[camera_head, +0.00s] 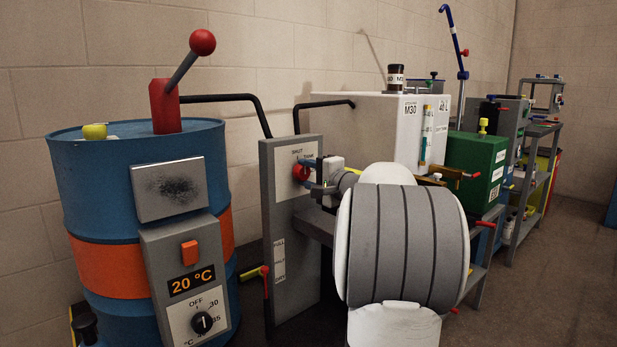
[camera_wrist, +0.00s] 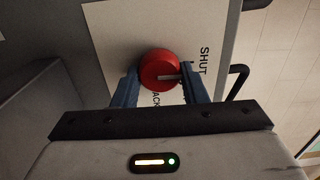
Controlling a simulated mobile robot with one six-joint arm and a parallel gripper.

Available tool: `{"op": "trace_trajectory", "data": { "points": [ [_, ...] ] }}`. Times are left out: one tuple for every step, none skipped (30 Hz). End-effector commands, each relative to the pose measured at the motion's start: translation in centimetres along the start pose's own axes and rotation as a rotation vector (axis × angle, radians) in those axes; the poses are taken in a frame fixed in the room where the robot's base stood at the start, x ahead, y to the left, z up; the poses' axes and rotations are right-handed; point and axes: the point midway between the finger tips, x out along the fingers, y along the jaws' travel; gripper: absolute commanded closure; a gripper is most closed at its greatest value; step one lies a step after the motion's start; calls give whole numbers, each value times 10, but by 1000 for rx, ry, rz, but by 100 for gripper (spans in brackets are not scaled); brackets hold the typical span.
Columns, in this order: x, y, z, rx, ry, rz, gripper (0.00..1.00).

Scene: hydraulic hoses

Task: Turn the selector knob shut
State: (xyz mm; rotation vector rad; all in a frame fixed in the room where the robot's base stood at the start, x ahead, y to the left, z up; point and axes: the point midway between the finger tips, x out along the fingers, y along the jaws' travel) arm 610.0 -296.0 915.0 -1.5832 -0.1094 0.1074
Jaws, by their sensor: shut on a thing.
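The round red selector knob (camera_head: 301,172) sits on a pale label plate near the top of the grey panel (camera_head: 280,236). It also shows in the wrist view (camera_wrist: 158,66), with a pale pointer line running right, toward the side where SHUT is printed. Whether it lines up exactly with the SHUT mark I cannot tell. My gripper (camera_wrist: 161,76) is shut on the knob, one blue finger on each side. In the head view my gripper (camera_head: 312,173) reaches the knob from the right.
A blue and orange drum (camera_head: 104,248) with a red-handled lever stands left of the panel. A white tank (camera_head: 365,128) is behind it. A green box (camera_head: 470,165) and shelving stand farther right. A black pipe (camera_head: 228,98) runs behind the panel. Floor is open at right.

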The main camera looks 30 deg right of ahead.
Motion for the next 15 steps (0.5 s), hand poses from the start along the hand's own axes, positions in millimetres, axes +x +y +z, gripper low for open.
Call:
{"op": "trace_trajectory", "data": {
  "points": [
    [0,1,0,-1,-1,2,84],
    [0,1,0,-1,-1,2,84],
    [0,1,0,-1,-1,2,84],
    [0,1,0,-1,-1,2,84],
    [0,1,0,-1,-1,2,60],
    [0,1,0,-1,-1,2,57],
    [0,1,0,-1,-1,2,54],
    [0,1,0,-1,-1,2,52],
    [0,1,0,-1,-1,2,49],
    [0,1,0,-1,-1,2,46],
    [0,1,0,0,-1,1,44],
    [0,1,0,0,-1,1,41],
    [0,1,0,0,-1,1,39],
    [0,1,0,0,-1,1,39],
    [0,0,0,0,-1,1,39]
  ]
}}
